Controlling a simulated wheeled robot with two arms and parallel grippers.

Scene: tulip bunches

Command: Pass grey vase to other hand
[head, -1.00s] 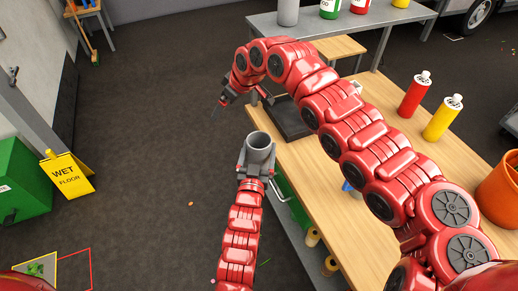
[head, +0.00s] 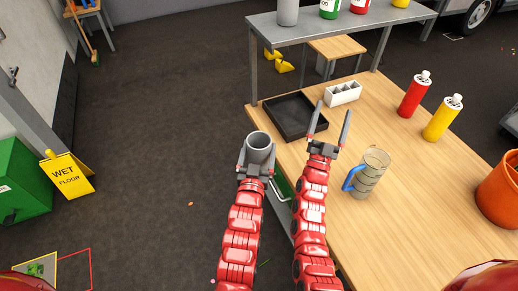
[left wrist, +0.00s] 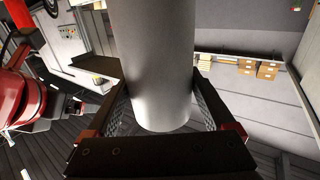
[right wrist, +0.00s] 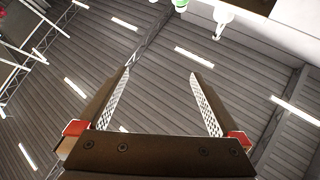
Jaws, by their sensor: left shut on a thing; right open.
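The grey vase (head: 260,150) is a plain grey cylinder with an open top. My left gripper (head: 257,168) is shut on it and holds it upright beside the table's left edge. In the left wrist view the vase (left wrist: 152,60) stands between the two fingers (left wrist: 160,112). My right gripper (head: 329,130) is open and empty, pointing up, to the right of the vase and apart from it, over the table's left part.
The wooden table (head: 395,160) holds a black tray (head: 296,117), a white divided holder (head: 343,94), a glass mug with a blue handle (head: 368,172), a red bottle (head: 415,95), a yellow bottle (head: 442,118) and an orange pot (head: 499,197).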

